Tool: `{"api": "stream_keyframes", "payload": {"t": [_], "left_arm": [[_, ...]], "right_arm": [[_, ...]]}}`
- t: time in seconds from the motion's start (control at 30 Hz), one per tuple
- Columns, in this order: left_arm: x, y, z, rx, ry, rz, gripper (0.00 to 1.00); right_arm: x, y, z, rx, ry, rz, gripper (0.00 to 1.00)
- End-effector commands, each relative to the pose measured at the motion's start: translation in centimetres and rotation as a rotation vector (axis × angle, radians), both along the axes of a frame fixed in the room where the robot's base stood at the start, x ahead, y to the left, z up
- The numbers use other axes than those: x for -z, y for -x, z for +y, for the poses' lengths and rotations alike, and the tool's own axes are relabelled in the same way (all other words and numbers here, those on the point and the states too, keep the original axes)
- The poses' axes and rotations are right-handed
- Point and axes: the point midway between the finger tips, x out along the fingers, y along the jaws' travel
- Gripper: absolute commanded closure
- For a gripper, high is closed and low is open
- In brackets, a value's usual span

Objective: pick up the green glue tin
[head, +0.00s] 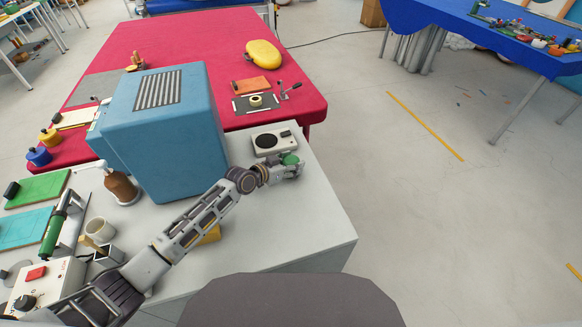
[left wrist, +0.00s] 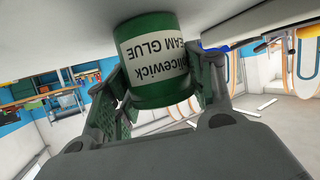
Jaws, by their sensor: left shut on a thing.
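The green glue tin (head: 290,159) is at the right part of the grey-white worktop, in front of the cream device with a round black pad. In the left wrist view the tin (left wrist: 150,70) shows large, with a white label reading "GLUE" upside down. My left gripper (head: 287,167) is shut on the tin, with one finger on each side of it. The tin's end meets the pale surface in the wrist view; I cannot tell whether it is touching or just clear. My right gripper is not in view.
A large blue box-shaped machine (head: 172,130) stands left of my gripper. The cream device (head: 273,141) is close behind the tin. A brown pump bottle (head: 120,186) and a cream mug (head: 99,230) stand to the left. The worktop's front right (head: 315,225) is clear.

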Motion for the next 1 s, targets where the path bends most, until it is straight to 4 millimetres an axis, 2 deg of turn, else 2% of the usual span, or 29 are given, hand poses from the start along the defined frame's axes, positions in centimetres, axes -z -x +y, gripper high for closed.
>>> {"api": "stream_keyframes", "payload": {"t": [0.03, 0.1, 0.53, 0.67, 1.0], "left_arm": [[0.0, 0.0, 0.0, 0.000, 0.000, 0.000, 0.76], [0.0, 0.0, 0.0, 0.000, 0.000, 0.000, 0.85], [-1.0, -0.1, -0.1, 0.001, 0.002, -0.003, 0.85], [-2.1, -0.1, -0.1, 0.000, 0.003, -0.004, 0.85], [-6.9, -0.1, 0.0, 0.001, 0.002, -0.005, 0.85]], "right_arm": [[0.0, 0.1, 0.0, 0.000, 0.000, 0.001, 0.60], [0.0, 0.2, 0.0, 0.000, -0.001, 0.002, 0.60], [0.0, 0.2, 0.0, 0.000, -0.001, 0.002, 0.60], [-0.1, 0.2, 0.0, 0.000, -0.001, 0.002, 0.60], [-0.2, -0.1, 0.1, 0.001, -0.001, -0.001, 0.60]]}}
